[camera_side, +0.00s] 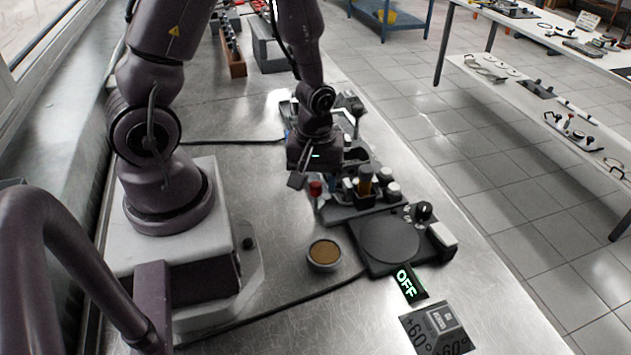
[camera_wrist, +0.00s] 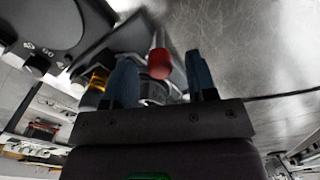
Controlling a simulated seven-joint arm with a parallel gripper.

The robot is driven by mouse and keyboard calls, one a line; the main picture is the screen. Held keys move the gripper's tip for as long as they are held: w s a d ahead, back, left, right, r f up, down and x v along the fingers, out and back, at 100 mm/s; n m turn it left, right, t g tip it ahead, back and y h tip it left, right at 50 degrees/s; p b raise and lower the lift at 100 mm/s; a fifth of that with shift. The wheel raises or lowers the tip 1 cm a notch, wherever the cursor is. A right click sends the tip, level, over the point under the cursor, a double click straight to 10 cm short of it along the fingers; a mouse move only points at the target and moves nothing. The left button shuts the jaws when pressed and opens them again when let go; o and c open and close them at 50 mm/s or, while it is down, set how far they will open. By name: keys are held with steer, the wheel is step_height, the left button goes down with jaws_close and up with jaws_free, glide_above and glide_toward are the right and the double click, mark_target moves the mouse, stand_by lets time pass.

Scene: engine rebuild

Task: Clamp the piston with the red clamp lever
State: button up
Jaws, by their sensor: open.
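The red clamp lever's knob (camera_side: 315,188) stands at the left edge of the dark fixture (camera_side: 345,213), just below my gripper (camera_side: 312,184) in the side view. In the wrist view the red knob (camera_wrist: 160,64) lies between the two blue fingers of my gripper (camera_wrist: 162,72), which are spread apart. I cannot tell how far the knob is from the fingertips in depth. A round grey part behind the knob may be the piston (camera_wrist: 158,90); it is partly hidden by the fingers and I cannot be sure.
A dark hot plate (camera_side: 390,238) with a knob sits nearer the camera, beside a sign reading OFF (camera_side: 408,284). A small round cup of brown material (camera_side: 324,254) stands left of it. An amber-topped bottle (camera_side: 365,181) stands on the fixture.

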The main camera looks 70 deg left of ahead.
steer(key=shift+f, duration=0.4)
steer(key=c, duration=0.9)
steer(key=shift+c, duration=0.2)
steer(key=shift+a+m, duration=0.1)
steer(key=shift+m, duration=0.2)
steer(key=shift+a+m, duration=0.85)
steer(key=shift+m, duration=1.7)
steer(key=shift+a+m, duration=0.9)
steer(key=shift+m, duration=1.7)
steer(key=shift+a+m, duration=0.85)
steer(key=shift+m, duration=1.7)
